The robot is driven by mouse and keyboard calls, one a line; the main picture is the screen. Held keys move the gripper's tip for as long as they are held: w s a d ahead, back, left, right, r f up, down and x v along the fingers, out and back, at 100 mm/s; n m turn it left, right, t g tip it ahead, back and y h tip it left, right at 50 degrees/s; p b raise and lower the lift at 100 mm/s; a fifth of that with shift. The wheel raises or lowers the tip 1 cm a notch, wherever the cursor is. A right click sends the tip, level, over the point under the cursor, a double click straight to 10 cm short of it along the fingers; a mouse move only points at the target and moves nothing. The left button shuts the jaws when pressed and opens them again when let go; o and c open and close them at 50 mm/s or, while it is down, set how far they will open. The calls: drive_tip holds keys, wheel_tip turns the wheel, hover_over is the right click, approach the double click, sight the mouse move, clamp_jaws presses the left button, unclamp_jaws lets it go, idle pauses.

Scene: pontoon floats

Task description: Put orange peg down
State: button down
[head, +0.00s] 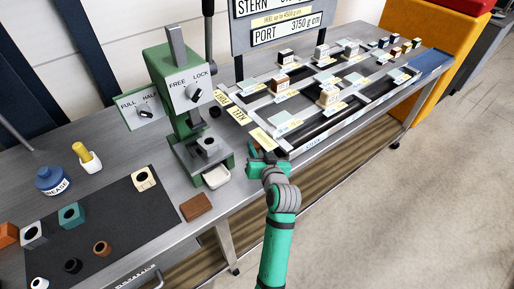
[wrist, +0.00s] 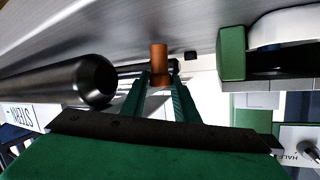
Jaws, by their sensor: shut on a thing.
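In the wrist view the orange peg (wrist: 159,60) is a small copper-orange cylinder held between the two green fingers of my gripper (wrist: 160,80). Its far end sticks out past the fingertips. In the head view my gripper (head: 262,165) is beside the front edge of the bench, just right of the green lever press (head: 188,120). The peg is mostly hidden there by the gripper, and I cannot tell whether it touches anything.
A tray of rails with several small blocks (head: 328,97) fills the bench to the right. A dark rod (wrist: 70,83) lies close to the gripper in the wrist view. A brown block (head: 197,207) and a black mat (head: 120,215) with several parts are at left.

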drive_tip(key=shift+s+a+f, duration=0.1)
drive_tip(key=shift+s+f, duration=0.1)
drive_tip(key=shift+f, duration=0.1)
drive_tip(key=shift+f, duration=0.1)
drive_tip(key=c, duration=1.4)
unclamp_jaws()
drive_tip(key=shift+o, duration=0.2)
